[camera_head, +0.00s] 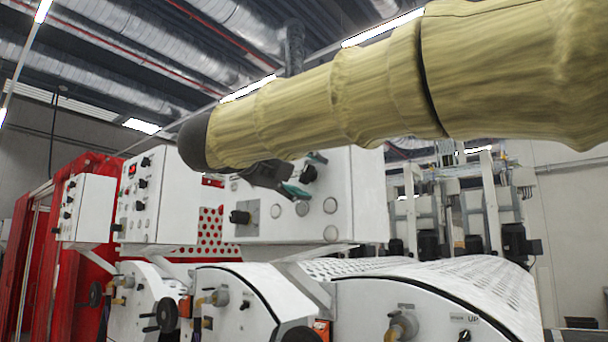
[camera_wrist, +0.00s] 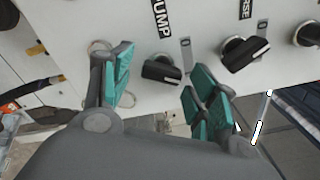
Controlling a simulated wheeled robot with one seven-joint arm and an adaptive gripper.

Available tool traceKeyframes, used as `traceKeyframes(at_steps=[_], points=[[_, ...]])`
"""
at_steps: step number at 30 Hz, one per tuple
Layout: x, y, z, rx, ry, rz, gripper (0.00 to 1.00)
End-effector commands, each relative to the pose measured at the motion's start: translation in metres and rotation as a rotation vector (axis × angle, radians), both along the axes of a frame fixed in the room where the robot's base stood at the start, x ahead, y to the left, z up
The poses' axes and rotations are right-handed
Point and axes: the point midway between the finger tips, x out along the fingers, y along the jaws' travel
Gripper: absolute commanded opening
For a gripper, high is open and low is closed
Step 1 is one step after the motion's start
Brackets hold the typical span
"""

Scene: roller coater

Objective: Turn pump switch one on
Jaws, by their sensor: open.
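The pump switch (camera_wrist: 162,71) is a black rotary knob on a white panel (camera_wrist: 215,20), below a black label that reads "PUMP" in the wrist view. A pale line marks its handle, which lies roughly crosswise in the picture. My gripper (camera_wrist: 161,60) is open, with one teal-padded finger on each side of this knob. I cannot tell whether either pad touches it. In the head view my gripper (camera_head: 279,179) is in front of the white control box (camera_head: 345,200), partly hidden by my arm. Whether the label carries a number is not visible.
A second black knob (camera_wrist: 243,53), with a label ending in "RSE", is close beside the right finger. A third knob (camera_wrist: 307,33) is at the right edge. Another control box (camera_head: 160,200) and a red frame (camera_head: 85,270) stand to the left.

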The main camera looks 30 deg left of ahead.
Motion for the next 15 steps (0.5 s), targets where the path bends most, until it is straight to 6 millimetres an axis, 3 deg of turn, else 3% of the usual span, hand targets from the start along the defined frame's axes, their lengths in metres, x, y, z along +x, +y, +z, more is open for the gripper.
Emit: traceKeyframes(at_steps=[8, 15], points=[[-0.005, 0.0, 0.0, 0.0, 0.0, 0.0, 0.59], [-0.032, 0.002, 0.001, 0.0, -0.001, 0.0, 0.59]])
